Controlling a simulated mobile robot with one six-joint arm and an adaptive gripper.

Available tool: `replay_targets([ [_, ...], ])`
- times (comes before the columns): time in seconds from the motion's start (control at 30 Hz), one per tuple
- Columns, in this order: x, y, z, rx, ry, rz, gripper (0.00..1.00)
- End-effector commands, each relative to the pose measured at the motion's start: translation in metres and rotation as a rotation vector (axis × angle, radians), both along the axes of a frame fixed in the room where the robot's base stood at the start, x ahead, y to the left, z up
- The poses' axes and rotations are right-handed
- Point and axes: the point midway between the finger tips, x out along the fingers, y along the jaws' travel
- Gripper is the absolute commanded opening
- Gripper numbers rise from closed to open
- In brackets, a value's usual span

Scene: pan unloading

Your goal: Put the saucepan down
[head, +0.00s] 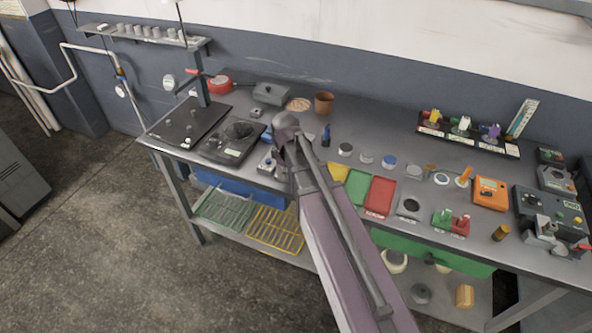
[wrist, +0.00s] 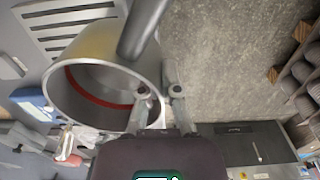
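The saucepan (wrist: 78,88), a metal pan with a red ring inside, fills the left of the wrist view, its open mouth turned toward the camera. A dark grey bar like a handle (wrist: 142,28) crosses its upper rim. My gripper (wrist: 160,93) has one finger inside the mouth and the other outside, closed about the right part of its wall. In the head view my arm reaches over the front of the workbench (head: 330,115) and hides my gripper; I cannot make out the saucepan there.
A grey box (head: 272,93) and a brown cup (head: 323,102) stand behind.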

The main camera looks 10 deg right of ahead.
Motion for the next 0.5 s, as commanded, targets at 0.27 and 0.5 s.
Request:
replay_targets([
  [0.27,0.036,-0.027,-0.004,0.0,0.0,-0.002,0.0],
  [0.5,0.041,-0.031,-0.005,0.0,0.0,0.001,0.0],
])
